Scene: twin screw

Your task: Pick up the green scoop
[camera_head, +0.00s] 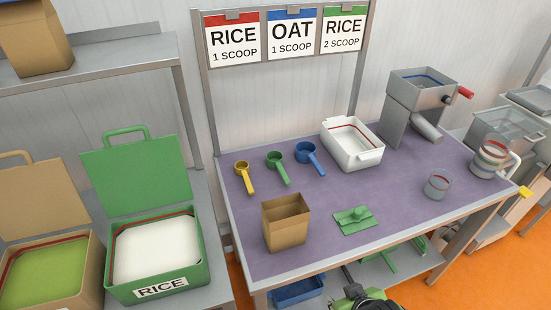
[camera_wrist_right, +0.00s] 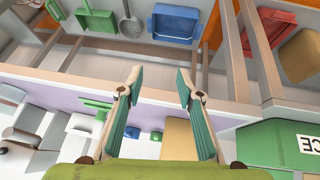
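The green scoop (camera_head: 278,166) lies on the purple worktable (camera_head: 330,205), between a yellow scoop (camera_head: 244,176) on its left and a blue scoop (camera_head: 309,157) on its right. Its handle points toward the table's front. My right gripper (camera_head: 358,293) is at the bottom edge of the head view, in front of the table and well apart from the scoop. In the right wrist view its two fingers (camera_wrist_right: 157,82) are spread with nothing between them. My left gripper is not in view.
A paper bag (camera_head: 286,222) stands in front of the green scoop. A green flat piece with a knob (camera_head: 353,219) lies near the front edge. A white tub (camera_head: 352,143) and a grey machine (camera_head: 415,100) stand farther right. A green rice bin (camera_head: 160,262) is at left.

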